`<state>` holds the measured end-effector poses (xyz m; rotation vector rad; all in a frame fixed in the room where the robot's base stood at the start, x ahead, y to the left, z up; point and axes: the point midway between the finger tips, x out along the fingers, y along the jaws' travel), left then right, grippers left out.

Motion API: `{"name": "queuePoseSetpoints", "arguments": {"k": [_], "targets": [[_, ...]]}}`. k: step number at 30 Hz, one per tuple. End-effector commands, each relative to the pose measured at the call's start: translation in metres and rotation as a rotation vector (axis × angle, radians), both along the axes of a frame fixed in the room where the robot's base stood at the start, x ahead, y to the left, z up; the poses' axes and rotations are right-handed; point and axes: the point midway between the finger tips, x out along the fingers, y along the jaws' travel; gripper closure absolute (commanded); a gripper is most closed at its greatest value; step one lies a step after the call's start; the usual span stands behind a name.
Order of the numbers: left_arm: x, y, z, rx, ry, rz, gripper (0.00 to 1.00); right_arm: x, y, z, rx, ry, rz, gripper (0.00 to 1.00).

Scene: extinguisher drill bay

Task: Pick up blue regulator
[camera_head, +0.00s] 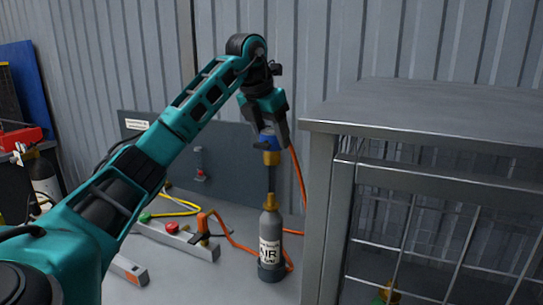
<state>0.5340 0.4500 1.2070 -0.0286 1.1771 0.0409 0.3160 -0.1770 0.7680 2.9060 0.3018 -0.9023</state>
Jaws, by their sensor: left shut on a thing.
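The blue regulator (268,142) has a blue top and a brass-coloured lower part, with an orange hose running down from it. My left gripper (270,133) is shut on the regulator and holds it above the grey air cylinder (270,242), which stands upright and is marked AIR. A dark thin piece shows between the regulator and the brass valve (270,201) on the cylinder; I cannot tell what it belongs to. The fingers partly hide the regulator. My right gripper is not in view.
A grey metal cabinet with a mesh front (420,110) stands close on the right. Grey bars (185,240), a yellow hose (185,208) and the orange hose (298,180) lie around the cylinder. A dark panel (225,170) stands behind.

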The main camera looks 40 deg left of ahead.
Motion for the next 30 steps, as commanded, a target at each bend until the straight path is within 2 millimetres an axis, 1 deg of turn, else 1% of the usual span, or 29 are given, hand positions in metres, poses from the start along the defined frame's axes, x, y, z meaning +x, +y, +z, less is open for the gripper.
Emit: {"name": "queuePoseSetpoints", "arguments": {"k": [1, 3, 9, 15, 18, 30], "targets": [[0.0, 0.0, 0.018, -0.001, -0.007, 0.001, 0.74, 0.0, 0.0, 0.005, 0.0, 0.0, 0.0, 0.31], [0.0, 0.0, 0.033, -0.001, -0.007, 0.001, 0.74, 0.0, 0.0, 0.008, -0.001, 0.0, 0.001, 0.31], [0.0, 0.0, 0.066, 0.0, -0.005, 0.001, 0.74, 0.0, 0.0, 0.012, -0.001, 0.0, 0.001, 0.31], [0.0, 0.0, 0.081, 0.0, -0.003, 0.0, 0.74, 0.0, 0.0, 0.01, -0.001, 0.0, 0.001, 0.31], [0.0, 0.0, 0.086, 0.0, -0.003, 0.0, 0.74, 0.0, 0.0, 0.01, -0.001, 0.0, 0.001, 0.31], [0.0, 0.0, 0.088, 0.001, -0.002, 0.0, 0.74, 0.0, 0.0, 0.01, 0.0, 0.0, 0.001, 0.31]]}}
